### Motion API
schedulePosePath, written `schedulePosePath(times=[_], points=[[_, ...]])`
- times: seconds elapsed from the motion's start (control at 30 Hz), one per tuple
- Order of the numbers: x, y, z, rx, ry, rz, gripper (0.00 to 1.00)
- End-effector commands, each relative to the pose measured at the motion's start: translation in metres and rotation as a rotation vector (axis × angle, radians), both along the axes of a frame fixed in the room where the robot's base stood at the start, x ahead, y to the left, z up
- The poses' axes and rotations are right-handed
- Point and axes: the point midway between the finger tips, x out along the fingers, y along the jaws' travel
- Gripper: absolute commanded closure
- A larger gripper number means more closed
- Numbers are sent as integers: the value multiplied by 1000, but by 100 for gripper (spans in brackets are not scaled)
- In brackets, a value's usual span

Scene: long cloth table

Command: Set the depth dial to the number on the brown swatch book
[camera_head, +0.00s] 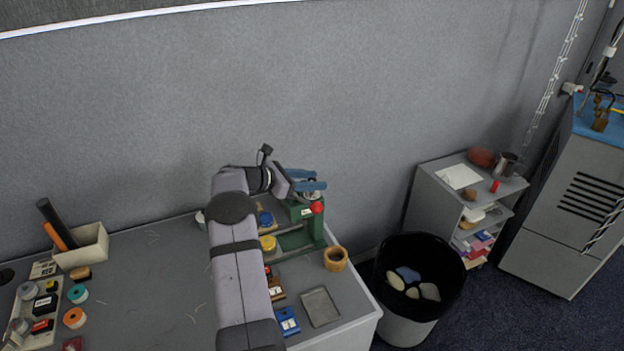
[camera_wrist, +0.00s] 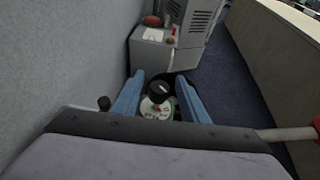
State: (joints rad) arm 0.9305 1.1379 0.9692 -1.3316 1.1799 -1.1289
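The depth dial (camera_wrist: 158,92) shows in the wrist view as a black knob above a pale, marked face on a green machine. Its setting is too small to read. My gripper (camera_wrist: 158,88) is open, with one blue finger on each side of the knob and visible gaps between.
A blue labelled item (camera_head: 287,322), a grey tray (camera_head: 320,307) and a tan ring (camera_head: 335,259) lie near the machine. The grey wall is close behind. The table's middle left is mostly clear.

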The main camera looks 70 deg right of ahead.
Motion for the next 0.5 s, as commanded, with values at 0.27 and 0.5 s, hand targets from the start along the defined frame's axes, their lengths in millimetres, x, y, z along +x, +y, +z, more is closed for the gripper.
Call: schedulePosePath(times=[0.27, 0.5], points=[[0, 0, 0, 0, 0, 0, 98], [1, -1, 0, -3, 1, -8, 100]])
